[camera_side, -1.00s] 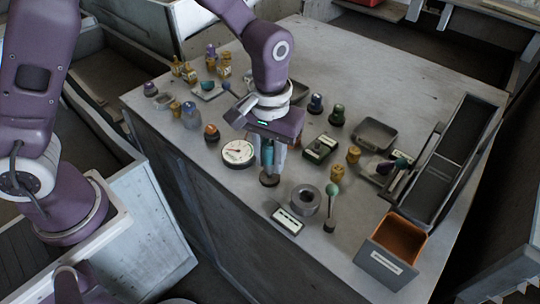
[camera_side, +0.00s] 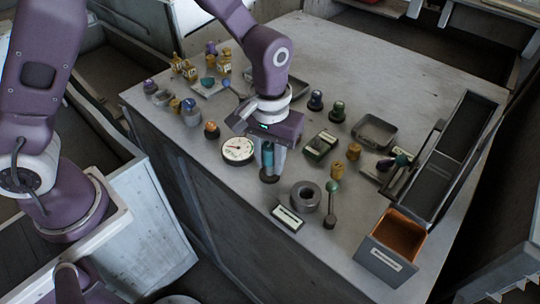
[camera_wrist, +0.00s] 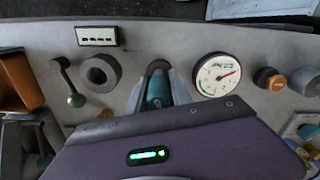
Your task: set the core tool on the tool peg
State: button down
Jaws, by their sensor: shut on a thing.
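My gripper (camera_side: 269,160) points down near the table's front edge, shut on a teal cylindrical tool, which I take to be the core tool (camera_side: 267,155). In the wrist view the teal tool (camera_wrist: 158,88) sits between my two fingers (camera_wrist: 157,92). A dark round piece (camera_side: 269,177) shows directly below it at the table; it also shows just past the fingertips in the wrist view (camera_wrist: 158,66). I cannot tell whether this is the tool peg's base or the tool's own foot, nor whether they touch. My fingers hide part of the tool.
A round dial gauge (camera_side: 238,150) stands close on the left. A grey ring (camera_side: 306,196), a labelled plate (camera_side: 287,218) and a green-knobbed lever (camera_side: 331,205) are on the right. A green box (camera_side: 320,146) is behind. An orange-lined bin (camera_side: 380,265) stands at the front right.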

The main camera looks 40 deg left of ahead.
aim_at(270, 144)
jog(key=shift+f, duration=0.2)
jog(key=c, duration=0.7)
grip_release()
jog(key=shift+o, duration=0.2)
jog(key=shift+r, duration=3.75)
